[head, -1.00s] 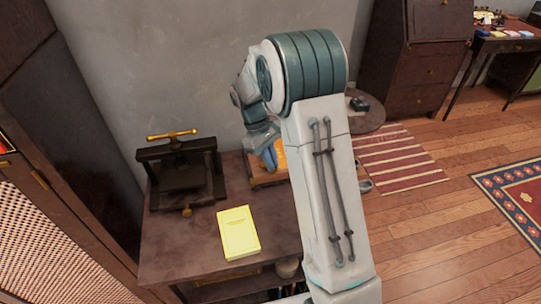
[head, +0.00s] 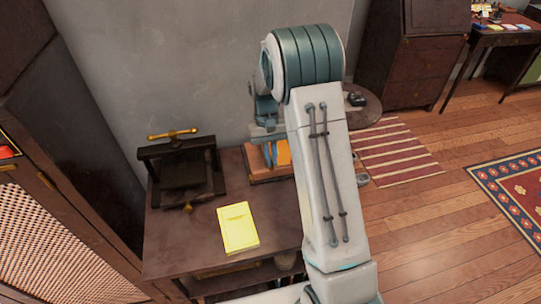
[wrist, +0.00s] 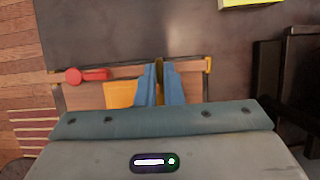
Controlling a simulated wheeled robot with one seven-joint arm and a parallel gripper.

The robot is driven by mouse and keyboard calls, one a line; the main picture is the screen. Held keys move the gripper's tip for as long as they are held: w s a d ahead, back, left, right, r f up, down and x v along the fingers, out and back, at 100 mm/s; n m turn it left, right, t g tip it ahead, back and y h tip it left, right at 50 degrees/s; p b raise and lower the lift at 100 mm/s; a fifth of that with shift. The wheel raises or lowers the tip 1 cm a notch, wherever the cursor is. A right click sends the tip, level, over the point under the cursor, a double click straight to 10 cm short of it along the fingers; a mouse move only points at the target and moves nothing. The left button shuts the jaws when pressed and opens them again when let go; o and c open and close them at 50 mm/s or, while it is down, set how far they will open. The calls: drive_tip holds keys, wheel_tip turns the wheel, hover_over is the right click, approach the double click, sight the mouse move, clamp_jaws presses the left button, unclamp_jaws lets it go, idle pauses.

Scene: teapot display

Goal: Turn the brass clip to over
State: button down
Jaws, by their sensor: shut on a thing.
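My gripper (wrist: 159,72) is in the lower middle of the wrist view, its two blue fingers pointing at the near edge of a wooden board (wrist: 125,73). The fingers are shut on a narrow dark-gold piece, the brass clip (wrist: 159,66), at that edge. Most of the clip is hidden between the fingers, so its turn is hard to read. In the head view my gripper (head: 271,155) is low over the board (head: 266,178) at the table's back right, partly behind my arm. The clip cannot be made out there.
An orange sheet (wrist: 118,94) and a red piece (wrist: 88,75) lie on the board. A dark press with a brass handle (head: 172,133) stands left on the brown table (head: 185,245). A yellow pad (head: 238,228) lies in front. The table's middle is otherwise bare.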

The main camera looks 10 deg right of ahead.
idle(0.4)
drive_tip(key=c, duration=1.6)
unclamp_jaws()
drive_tip(key=shift+o, duration=0.2)
drive_tip(key=v, duration=1.4)
drive_tip(key=shift+s, duration=0.15)
